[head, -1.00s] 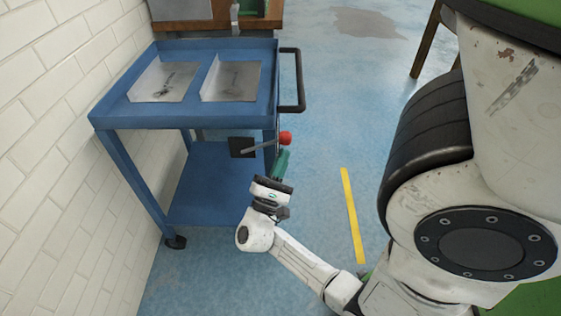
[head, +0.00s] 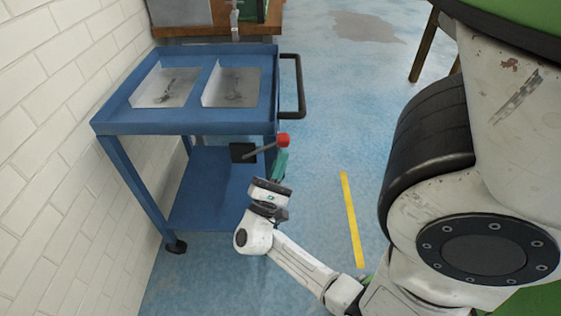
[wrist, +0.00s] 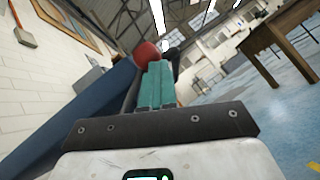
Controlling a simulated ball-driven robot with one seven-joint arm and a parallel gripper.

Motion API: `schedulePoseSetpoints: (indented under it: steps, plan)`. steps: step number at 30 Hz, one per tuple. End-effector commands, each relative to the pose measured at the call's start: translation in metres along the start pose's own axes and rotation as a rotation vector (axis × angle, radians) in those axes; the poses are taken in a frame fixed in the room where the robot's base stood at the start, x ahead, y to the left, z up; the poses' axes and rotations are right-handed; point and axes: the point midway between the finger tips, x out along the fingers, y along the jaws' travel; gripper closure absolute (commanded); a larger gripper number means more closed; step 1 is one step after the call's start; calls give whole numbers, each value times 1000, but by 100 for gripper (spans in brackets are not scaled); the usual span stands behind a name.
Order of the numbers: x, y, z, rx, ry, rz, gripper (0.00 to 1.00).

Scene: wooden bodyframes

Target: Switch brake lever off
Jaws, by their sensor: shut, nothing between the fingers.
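The brake lever is a grey rod with a red ball knob (head: 283,140), running from a black plate (head: 243,152) below the near right end of the blue cart's top. My gripper (head: 280,162), with green fingers, is shut just below and beside the knob. In the wrist view the red knob (wrist: 146,53) is just left of the tips of the shut green fingers (wrist: 157,82), very close to them or touching; I cannot tell which. The fingers hold nothing. The fingertips partly cover the area around the knob in the wrist view.
The blue cart (head: 120,124) stands against the white brick wall (head: 60,110), with two metal trays on top and a black handle (head: 301,88) at the right. A wooden table (wrist: 275,65) shows at the right of the wrist view.

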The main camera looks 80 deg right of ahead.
Motion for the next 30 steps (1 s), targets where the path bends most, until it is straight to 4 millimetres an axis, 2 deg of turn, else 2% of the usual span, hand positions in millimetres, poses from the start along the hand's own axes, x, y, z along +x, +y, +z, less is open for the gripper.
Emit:
schedulePoseSetpoints:
  steps: [11,21,25,30]
  plan:
    - [-29,-27,-29,0,3,2,100]
    - [-93,-48,-20,-1,6,3,100]
    - [-108,-53,-18,-1,5,3,100]
    - [-117,-57,-17,-2,3,1,100]
